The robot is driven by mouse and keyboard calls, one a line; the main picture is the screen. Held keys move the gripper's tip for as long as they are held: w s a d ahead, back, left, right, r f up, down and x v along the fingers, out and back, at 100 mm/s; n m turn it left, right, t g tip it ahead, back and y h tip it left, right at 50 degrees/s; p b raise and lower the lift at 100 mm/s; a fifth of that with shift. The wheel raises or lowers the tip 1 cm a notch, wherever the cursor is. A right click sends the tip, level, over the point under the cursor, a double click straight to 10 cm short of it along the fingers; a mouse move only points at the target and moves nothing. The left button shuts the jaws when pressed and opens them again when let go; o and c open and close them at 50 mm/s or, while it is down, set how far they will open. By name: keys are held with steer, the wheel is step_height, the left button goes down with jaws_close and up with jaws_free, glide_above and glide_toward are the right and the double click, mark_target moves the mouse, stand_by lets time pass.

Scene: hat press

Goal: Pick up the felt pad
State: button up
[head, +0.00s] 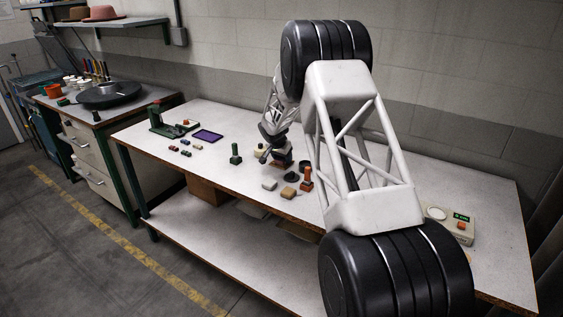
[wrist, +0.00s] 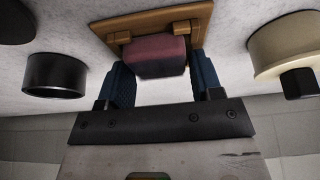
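A dull maroon block, apparently the felt pad (wrist: 155,57), sits at a wooden holder (wrist: 114,23) with two small wooden clips in the wrist view. My gripper (wrist: 161,80) points at it with one blue-lined finger on each side. The fingers stand wide apart. I cannot tell whether either finger touches the pad. In the head view my gripper (head: 271,157) is low over the middle of the bench, beside the wooden holder (head: 281,165). The pad itself is hard to make out there.
In the wrist view a black cup (wrist: 55,76) is left of the holder and a cream round piece (wrist: 287,50) right. On the bench (head: 370,192) are a grey block (head: 269,185), a tan block (head: 288,192), an orange-red stamp (head: 307,181) and a green stamp (head: 235,154).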

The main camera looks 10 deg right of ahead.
steer(key=c, duration=0.5)
steer(key=shift+r, duration=0.2)
steer(key=shift+c, duration=0.2)
steer(key=shift+r, duration=0.6)
step_height(320, 180, up, 2)
steer(key=s, duration=0.5)
steer(key=s+r, duration=0.1)
steer(key=s, duration=0.4)
steer(key=s+a, duration=0.1)
steer(key=s, duration=0.5)
steer(key=shift+a+r, duration=0.1)
steer(key=shift+r, duration=0.1)
